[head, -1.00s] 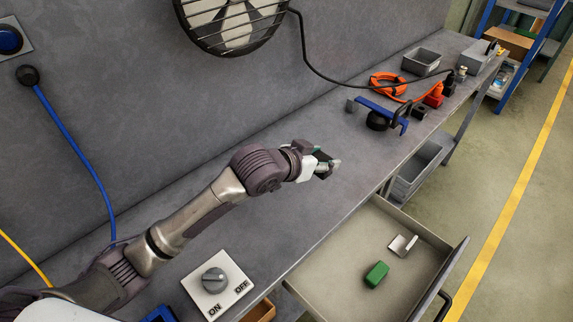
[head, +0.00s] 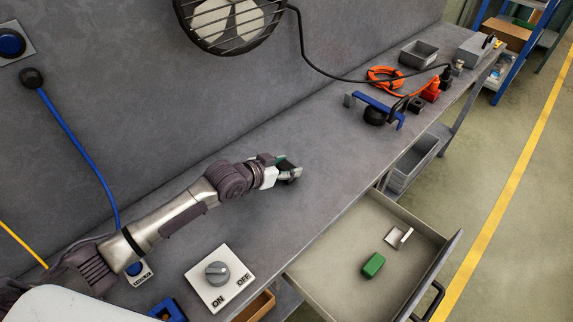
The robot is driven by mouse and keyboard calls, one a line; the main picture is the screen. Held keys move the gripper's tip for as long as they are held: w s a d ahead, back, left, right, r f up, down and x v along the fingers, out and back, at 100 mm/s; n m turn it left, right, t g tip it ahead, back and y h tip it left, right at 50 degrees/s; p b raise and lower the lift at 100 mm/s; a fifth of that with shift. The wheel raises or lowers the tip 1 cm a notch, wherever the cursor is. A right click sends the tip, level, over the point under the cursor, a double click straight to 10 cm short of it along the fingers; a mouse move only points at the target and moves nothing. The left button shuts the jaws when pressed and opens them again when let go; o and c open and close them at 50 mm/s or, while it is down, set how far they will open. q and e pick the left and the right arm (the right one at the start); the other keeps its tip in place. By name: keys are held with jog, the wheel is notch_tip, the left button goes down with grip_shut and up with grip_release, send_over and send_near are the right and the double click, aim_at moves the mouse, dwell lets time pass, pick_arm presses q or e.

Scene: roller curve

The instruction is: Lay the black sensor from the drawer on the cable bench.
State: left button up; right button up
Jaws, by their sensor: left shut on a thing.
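My left gripper (head: 287,172) is over the grey cable bench (head: 335,150), toward its wall side. It is shut on the black sensor (head: 291,176), a small dark piece mostly hidden by the fingers. I cannot tell whether the sensor touches the bench top. The open drawer (head: 345,262) sticks out below the bench's front edge; a green block (head: 373,265) and a small pale metal piece (head: 399,238) lie in it. My right gripper is not in view.
A rotary ON/OFF switch (head: 220,280) stands on the near bench. A fan (head: 230,20) is on the wall. The middle of the bench is clear.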

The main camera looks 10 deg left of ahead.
pick_arm(q)
jog(key=shift+f, duration=0.1)
jog(key=o, duration=1.2)
jog(key=shift+c, duration=0.2)
jog(key=shift+s+a+r, duration=0.1)
jog(key=shift+r, duration=0.1)
jog(key=b+v, duration=0.1)
jog(key=v, duration=0.9)
jog(key=shift+s+a, duration=0.1)
jog(key=shift+s, duration=0.2)
jog(key=shift+s+a+r, duration=0.25)
jog(key=shift+s+r, duration=0.1)
jog(key=shift+r, duration=0.05)
